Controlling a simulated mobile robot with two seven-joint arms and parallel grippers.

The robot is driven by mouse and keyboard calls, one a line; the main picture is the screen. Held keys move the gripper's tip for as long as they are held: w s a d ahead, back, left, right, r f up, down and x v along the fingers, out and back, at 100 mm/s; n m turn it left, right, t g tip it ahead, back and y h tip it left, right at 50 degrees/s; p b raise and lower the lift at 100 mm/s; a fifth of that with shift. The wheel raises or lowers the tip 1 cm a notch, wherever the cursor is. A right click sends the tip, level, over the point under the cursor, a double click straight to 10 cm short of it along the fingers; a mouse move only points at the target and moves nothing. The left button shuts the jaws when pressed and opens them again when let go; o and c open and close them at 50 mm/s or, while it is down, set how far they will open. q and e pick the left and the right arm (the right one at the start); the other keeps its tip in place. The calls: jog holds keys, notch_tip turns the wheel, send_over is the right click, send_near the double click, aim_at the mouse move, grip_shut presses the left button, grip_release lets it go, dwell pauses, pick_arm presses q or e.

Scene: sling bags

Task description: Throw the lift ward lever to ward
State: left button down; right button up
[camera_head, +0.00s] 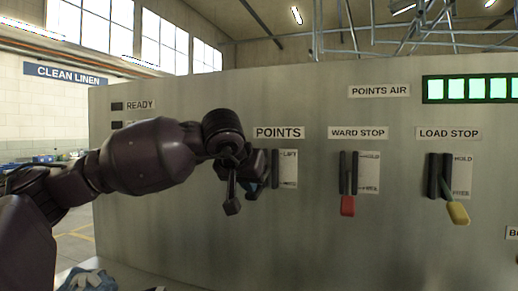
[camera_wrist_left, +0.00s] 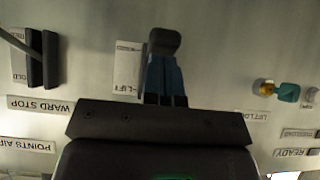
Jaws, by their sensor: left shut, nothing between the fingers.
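The points lever has a black handle (camera_head: 232,207) that hangs low in front of the panel, below and left of its POINTS sign (camera_head: 279,132). Its plate (camera_head: 289,168) reads LIFT at the top; the lower lettering is hidden or too small to read. My left gripper (camera_head: 255,186) is at this lever, its arm covering part of the slot. In the upside-down left wrist view, the shut blue fingers (camera_wrist_left: 163,74) overlap the lever in the picture, just short of the black handle end (camera_wrist_left: 165,41). Contact cannot be told. My right gripper is not in view.
The ward stop lever with a red handle (camera_head: 347,206) and the load stop lever with a yellow handle (camera_head: 458,213) stand to the right, both handles low. In the left wrist view a teal and yellow fitting (camera_wrist_left: 288,89) sits on the panel. Panel space between the levers is clear.

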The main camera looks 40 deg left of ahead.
pick_arm(q)
jog(key=shift+w+f+b, duration=0.1)
jog(key=shift+f+b, duration=0.3)
jog(key=shift+f, duration=0.75)
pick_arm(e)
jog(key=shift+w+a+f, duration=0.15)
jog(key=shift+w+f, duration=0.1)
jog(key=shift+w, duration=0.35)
pick_arm(q)
jog(key=shift+f+b, duration=0.1)
jog(key=shift+b, duration=0.2)
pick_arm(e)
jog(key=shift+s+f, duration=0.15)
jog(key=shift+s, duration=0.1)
pick_arm(q)
jog(key=p+v, duration=0.3)
jog(key=v, duration=1.1)
jog(key=shift+w+r, duration=0.25)
jog(key=shift+r, duration=0.05)
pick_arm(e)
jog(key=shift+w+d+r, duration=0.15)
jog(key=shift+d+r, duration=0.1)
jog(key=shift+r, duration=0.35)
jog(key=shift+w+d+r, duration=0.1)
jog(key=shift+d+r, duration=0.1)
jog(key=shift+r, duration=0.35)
pick_arm(q)
jog(key=shift+a, duration=0.1)
